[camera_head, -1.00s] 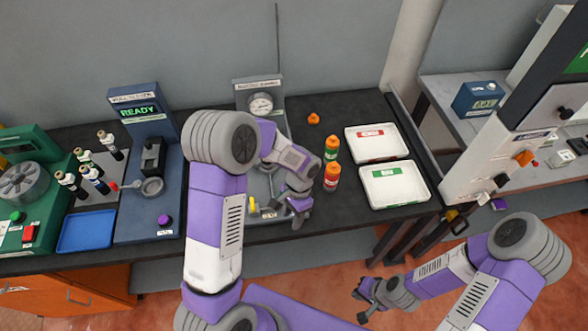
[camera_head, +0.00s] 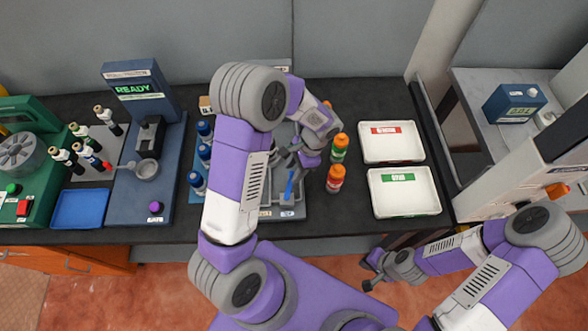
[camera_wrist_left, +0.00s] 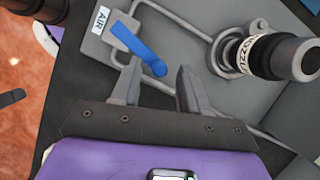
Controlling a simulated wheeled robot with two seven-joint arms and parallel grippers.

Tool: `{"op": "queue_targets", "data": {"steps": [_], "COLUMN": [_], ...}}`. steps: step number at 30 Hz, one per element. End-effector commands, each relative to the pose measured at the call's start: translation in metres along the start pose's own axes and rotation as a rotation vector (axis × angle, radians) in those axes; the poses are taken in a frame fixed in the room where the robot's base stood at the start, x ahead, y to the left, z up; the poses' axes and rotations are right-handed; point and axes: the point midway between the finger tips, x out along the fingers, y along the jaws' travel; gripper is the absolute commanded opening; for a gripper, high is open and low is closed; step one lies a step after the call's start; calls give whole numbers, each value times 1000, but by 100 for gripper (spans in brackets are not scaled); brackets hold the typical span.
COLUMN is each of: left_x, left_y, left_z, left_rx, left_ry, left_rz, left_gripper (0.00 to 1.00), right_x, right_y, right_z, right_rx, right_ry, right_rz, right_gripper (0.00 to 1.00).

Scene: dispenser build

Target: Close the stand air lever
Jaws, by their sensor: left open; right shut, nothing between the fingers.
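The stand air lever is a blue handle (camera_wrist_left: 135,42) beside a plate marked AIR (camera_wrist_left: 100,20). It also shows in the head view (camera_head: 289,185), at the front of the grey stand. In the left wrist view it runs from upper left to a round pivot between my fingertips. My left gripper (camera_wrist_left: 157,78) is open with its fingertips around the pivot end; I cannot tell whether they touch it. It shows in the head view too (camera_head: 289,158). My right gripper (camera_head: 369,274) is shut and empty, low in front of the bench.
A black nozzle (camera_wrist_left: 275,57) stands right of the lever in the wrist view. Orange-capped green (camera_head: 340,148) and orange (camera_head: 335,178) bottles stand close right of my left gripper. Two white trays (camera_head: 433,194) lie further right. Blue-capped bottles (camera_head: 198,184) stand left of my arm.

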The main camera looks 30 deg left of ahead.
Motion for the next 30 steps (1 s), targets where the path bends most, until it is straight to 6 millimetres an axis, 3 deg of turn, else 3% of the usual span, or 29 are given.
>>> {"op": "queue_targets", "data": {"steps": [4, 12, 21, 30], "left_x": [10, 11, 11, 11], "left_y": [0, 0, 0, 0], "left_z": [0, 0, 0, 1], "left_rx": [-1, 0, 0, -11], "left_ry": [0, 1, 1, 1], "left_rz": [1, 1, 0, 5], "left_gripper": [44, 44, 0, 0], "right_x": [1, 0, 0, 1], "right_y": [0, 0, 0, 0], "right_z": [0, 0, 0, 0], "right_rx": [0, 0, 0, 0], "right_ry": [0, 1, 0, 0], "right_rz": [0, 0, 0, 0], "right_gripper": [0, 0, 0, 0]}}
